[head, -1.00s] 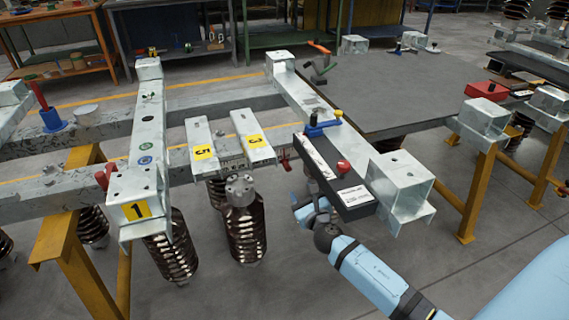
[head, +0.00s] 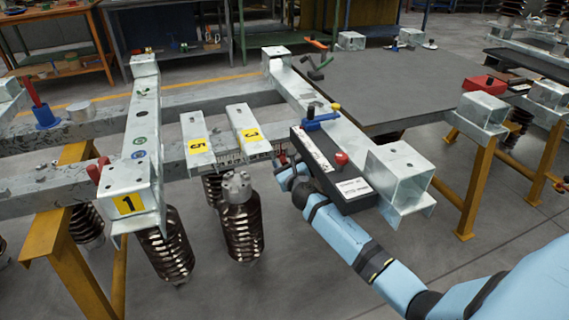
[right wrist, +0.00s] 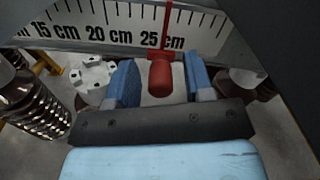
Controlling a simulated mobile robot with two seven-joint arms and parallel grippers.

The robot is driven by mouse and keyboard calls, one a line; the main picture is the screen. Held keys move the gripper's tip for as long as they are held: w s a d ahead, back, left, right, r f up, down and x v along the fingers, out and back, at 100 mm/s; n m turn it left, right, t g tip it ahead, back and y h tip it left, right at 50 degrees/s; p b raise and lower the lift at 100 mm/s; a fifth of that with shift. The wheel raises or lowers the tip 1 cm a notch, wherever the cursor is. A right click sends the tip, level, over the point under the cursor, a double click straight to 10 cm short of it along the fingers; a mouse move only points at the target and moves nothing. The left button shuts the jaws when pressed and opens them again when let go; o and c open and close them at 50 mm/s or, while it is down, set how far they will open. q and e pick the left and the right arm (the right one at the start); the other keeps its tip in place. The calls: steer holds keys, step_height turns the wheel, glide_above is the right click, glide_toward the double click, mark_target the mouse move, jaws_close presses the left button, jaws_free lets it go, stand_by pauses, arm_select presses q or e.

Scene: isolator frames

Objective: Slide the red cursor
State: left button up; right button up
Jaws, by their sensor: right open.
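The red cursor (right wrist: 160,75) is a rounded red knob with a thin upright red pointer, on a white ruler scale (right wrist: 100,18) marked in cm. The pointer stands at about the 25 cm mark. My right gripper (right wrist: 162,68) is open, with one blue finger on each side of the knob and a visible gap to both. In the head view the cursor is a small red spot (head: 282,157) at the right end of the scale, and my right gripper (head: 286,174) is just below it, partly hidden by the black box. My left gripper is not in view.
A black box (head: 347,188) with a red knob is fixed along the metal beam right of my gripper. Metal bars tagged 5 and 3 (head: 248,131) and ribbed insulators (head: 240,222) are to the left. A dark tabletop (head: 400,85) lies behind.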

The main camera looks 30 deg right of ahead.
mark_target(265, 158)
jaws_close()
steer(key=shift+w+a, duration=0.2)
steer(key=shift+a, duration=0.6)
steer(key=shift+w+a, duration=0.15)
steer(key=shift+a, duration=0.7)
steer(key=shift+w+a, duration=0.2)
steer(key=shift+a, duration=0.6)
jaws_free()
